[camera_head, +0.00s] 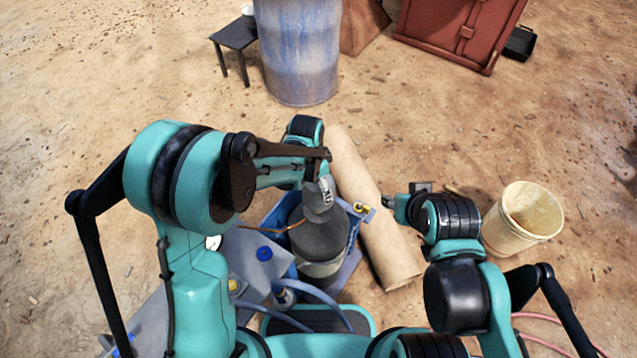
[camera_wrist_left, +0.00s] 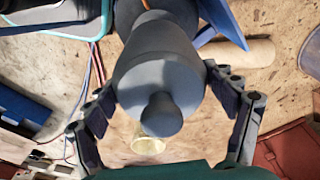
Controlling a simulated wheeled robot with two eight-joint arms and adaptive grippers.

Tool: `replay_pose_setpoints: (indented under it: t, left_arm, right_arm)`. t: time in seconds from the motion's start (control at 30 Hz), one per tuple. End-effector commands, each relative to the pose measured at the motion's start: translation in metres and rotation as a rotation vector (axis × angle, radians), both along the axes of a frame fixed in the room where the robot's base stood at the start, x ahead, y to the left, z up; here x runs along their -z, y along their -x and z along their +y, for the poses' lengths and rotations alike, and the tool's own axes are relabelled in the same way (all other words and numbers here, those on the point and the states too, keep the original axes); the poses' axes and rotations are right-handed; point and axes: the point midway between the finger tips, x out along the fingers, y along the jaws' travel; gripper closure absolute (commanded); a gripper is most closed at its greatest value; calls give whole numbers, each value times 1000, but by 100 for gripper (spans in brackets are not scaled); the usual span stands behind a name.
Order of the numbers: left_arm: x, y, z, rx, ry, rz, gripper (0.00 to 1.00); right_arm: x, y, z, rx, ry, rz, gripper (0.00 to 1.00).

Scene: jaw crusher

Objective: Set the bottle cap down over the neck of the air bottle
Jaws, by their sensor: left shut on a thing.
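The grey bottle cap (camera_wrist_left: 150,85), with a round knob on its end, fills the middle of the left wrist view. My left gripper (camera_wrist_left: 165,100) is shut on it, one finger on each side. In the head view the left gripper (camera_head: 324,192) is above the dark grey air bottle (camera_head: 318,238), with the cap (camera_head: 317,206) below the fingers. The bottle stands upright in a blue holder. The cap lines up with the bottle; its overlap hides the neck, so I cannot tell whether it is seated. My right gripper (camera_head: 396,207) is away to the right, its jaws unclear.
A tan roll (camera_head: 372,215) lies right of the bottle. A cream bucket (camera_head: 523,218) stands further right. A grey panel with a blue knob (camera_head: 264,254) and hoses are at the left. A blue barrel (camera_head: 300,55) and red case (camera_head: 455,30) are behind. Bare sand lies between.

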Motion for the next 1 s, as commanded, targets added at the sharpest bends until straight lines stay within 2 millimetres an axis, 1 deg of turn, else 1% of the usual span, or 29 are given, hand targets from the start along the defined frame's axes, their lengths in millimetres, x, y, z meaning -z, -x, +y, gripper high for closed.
replay_pose_setpoints:
  t: [0.03,0.7,0.83,1.0]
  left_arm:
    - [7,0,0,0,0,0,57]
    - [55,0,0,0,0,0,57]
    - [64,0,0,0,0,0,57]
    - [69,0,0,0,0,0,57]
  right_arm:
    - [6,0,0,0,0,0,60]
    - [48,0,0,0,0,0,60]
    - [55,0,0,0,0,0,60]
    - [60,0,0,0,0,0,60]
